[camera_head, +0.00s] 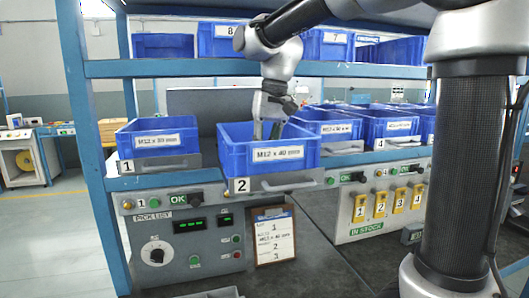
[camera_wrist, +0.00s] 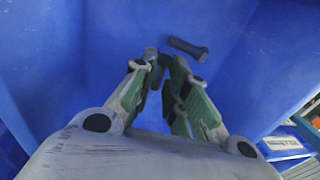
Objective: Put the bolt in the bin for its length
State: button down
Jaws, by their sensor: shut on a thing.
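My gripper (camera_head: 266,130) reaches down into blue bin 2 (camera_head: 232,160), labelled M12 x 40 mm. In the wrist view my gripper (camera_wrist: 160,82) is shut on a dark bolt (camera_wrist: 151,54), whose head shows between the fingertips. Another dark bolt (camera_wrist: 188,48) lies on the bin floor just beyond, to the right. How far the held bolt is above the floor I cannot tell. Blue bin 1 (camera_head: 125,148), labelled M12 x 30 mm, stands to the left. Blue bin 3 (camera_head: 310,115), seemingly labelled M12 x 50 mm, stands to the right.
Bin 4 (camera_head: 372,130) and others stand farther right. An upper shelf (camera_head: 160,68) with more blue bins crosses above and behind my gripper. A clipboard (camera_head: 275,235) reading M12 x 40 mm leans below bin 2, beside the pick list panel (camera_head: 190,240).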

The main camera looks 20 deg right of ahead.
jog(key=shift+f, duration=0.25)
jog(key=c, duration=1.4)
grip_release()
jog(key=shift+f, duration=0.1)
jog(key=r, duration=0.4)
jog(key=d+r, duration=0.1)
jog(key=r, duration=0.3)
jog(key=d+r, duration=0.1)
jog(key=r, duration=0.3)
jog(key=shift+s, duration=0.25)
